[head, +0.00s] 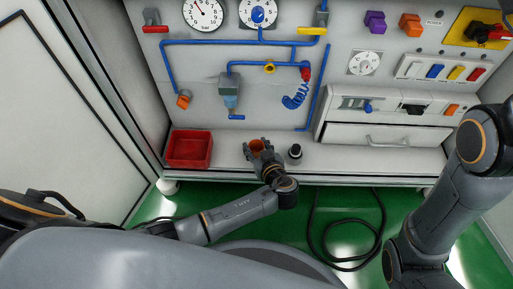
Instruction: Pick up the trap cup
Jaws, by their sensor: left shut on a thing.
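The trap cup, an orange-brown round cup (257,145), is at the front part of the white ledge under the panel. My left gripper (259,147) reaches it from the front right and is shut on it, with fingers at its sides. The gripper hides the cup's lower part, so I cannot tell whether it touches the ledge. Part of my right arm shows at the right, but its gripper is outside the view.
A red open bin (189,148) stands left of the cup. A small black-and-silver object (295,152) stands close to its right. A drawer unit (390,135) fills the ledge's right side. A grey-blue fitting (230,92) hangs above. A black hose (345,262) lies on the green floor.

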